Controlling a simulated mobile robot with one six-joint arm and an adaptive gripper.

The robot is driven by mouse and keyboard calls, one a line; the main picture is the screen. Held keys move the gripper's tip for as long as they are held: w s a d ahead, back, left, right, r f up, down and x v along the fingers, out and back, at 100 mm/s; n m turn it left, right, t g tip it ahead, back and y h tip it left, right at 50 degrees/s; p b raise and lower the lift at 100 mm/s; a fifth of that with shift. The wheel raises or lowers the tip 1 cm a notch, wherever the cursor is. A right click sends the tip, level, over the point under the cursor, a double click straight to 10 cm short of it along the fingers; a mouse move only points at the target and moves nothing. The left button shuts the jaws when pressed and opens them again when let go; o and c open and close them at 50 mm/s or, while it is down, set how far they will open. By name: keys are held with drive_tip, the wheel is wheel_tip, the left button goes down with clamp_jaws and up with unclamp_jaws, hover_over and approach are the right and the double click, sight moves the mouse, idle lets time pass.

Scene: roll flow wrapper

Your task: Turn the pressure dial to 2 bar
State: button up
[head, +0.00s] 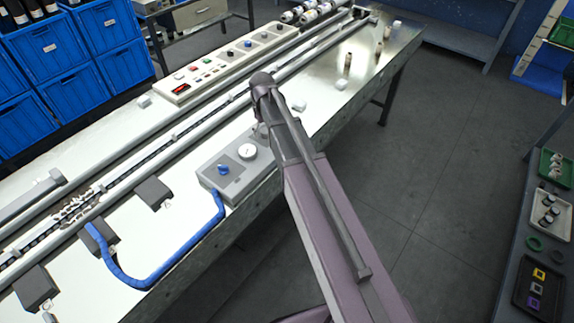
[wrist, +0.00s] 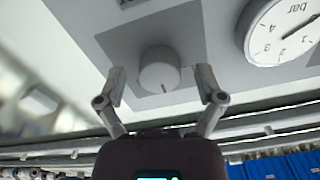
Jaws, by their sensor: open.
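A grey control box (head: 236,188) stands at the table's front edge, with a blue knob (head: 223,169) and a round white gauge (head: 248,150). In the wrist view a pale round knob (wrist: 159,69) sits on a darker square plate beside the gauge (wrist: 282,30). A short dark mark is on the knob's lower edge. The gauge is upside down there and partly cut off; I cannot read its value exactly. My gripper (wrist: 160,84) is open, its fingers on either side of the pale knob; contact is not clear. In the head view my arm hides this knob.
A blue hose (head: 160,275) runs from the box across the table front. A long rail (head: 130,175) and a control panel (head: 215,68) lie behind. Small pale blocks (head: 299,106) lie right of my wrist. Blue crates (head: 70,55) stand at the back left.

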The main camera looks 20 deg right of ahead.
sight(265, 130)
drive_tip(key=m, duration=0.7)
drive_tip(key=shift+r+m, duration=0.25)
drive_tip(key=shift+m, duration=0.05)
wheel_tip(265, 130, up, 14)
drive_tip(key=p, duration=1.4)
drive_tip(key=s+d+f+n+b, duration=0.1)
drive_tip(key=s+f+b, duration=0.4)
drive_tip(key=s, duration=0.4)
drive_tip(key=s+d+f+n+b, duration=0.1)
drive_tip(key=s+f+n+b, duration=0.1)
drive_tip(key=s+f+b, duration=0.4)
drive_tip(key=s, duration=0.4)
drive_tip(key=shift+s+f, duration=0.3)
idle(1.0)
